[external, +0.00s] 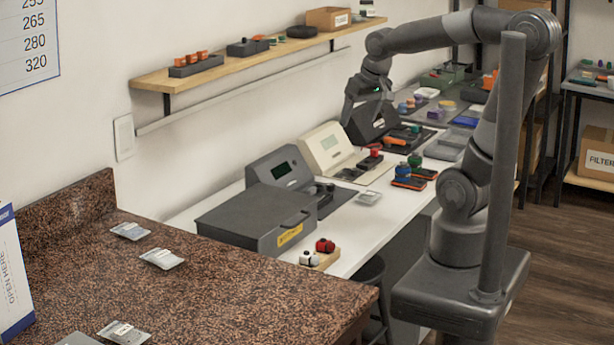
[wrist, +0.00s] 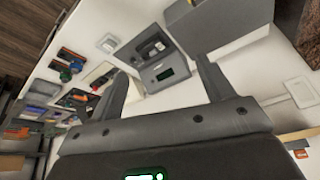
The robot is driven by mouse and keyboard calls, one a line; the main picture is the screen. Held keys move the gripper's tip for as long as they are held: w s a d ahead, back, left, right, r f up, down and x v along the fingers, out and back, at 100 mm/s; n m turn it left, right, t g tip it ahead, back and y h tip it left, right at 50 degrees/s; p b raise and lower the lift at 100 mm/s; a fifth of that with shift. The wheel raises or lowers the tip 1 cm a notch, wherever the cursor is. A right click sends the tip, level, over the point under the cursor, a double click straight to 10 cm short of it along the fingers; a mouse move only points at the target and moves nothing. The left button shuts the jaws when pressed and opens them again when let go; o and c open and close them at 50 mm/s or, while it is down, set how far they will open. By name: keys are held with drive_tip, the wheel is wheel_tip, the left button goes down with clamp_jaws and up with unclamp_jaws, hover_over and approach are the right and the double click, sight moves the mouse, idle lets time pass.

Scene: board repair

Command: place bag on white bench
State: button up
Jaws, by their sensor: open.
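A small silvery bag (external: 368,197) lies flat on the white bench (external: 372,228), in front of the cream device; it also shows in the wrist view (wrist: 108,43). My gripper (external: 361,108) is raised above the far part of the white bench, near the wall. Its fingers (wrist: 163,82) are apart with nothing between them.
A grey lidded box (external: 252,218), a grey device with a display (external: 283,170) and a cream device (external: 327,150) stand on the bench. Red and white knobs (external: 317,254) sit at its near end. A wooden shelf (external: 250,58) with small parts runs along the wall. The counter's middle is largely clear.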

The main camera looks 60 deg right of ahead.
drive_tip(key=s+a+r+n+t+y, duration=0.1)
drive_tip(key=s+a+n, duration=0.3)
drive_tip(key=s, duration=0.3)
drive_tip(key=shift+a+t, duration=0.3)
drive_tip(key=shift+a, duration=0.3)
drive_tip(key=shift+o, duration=0.3)
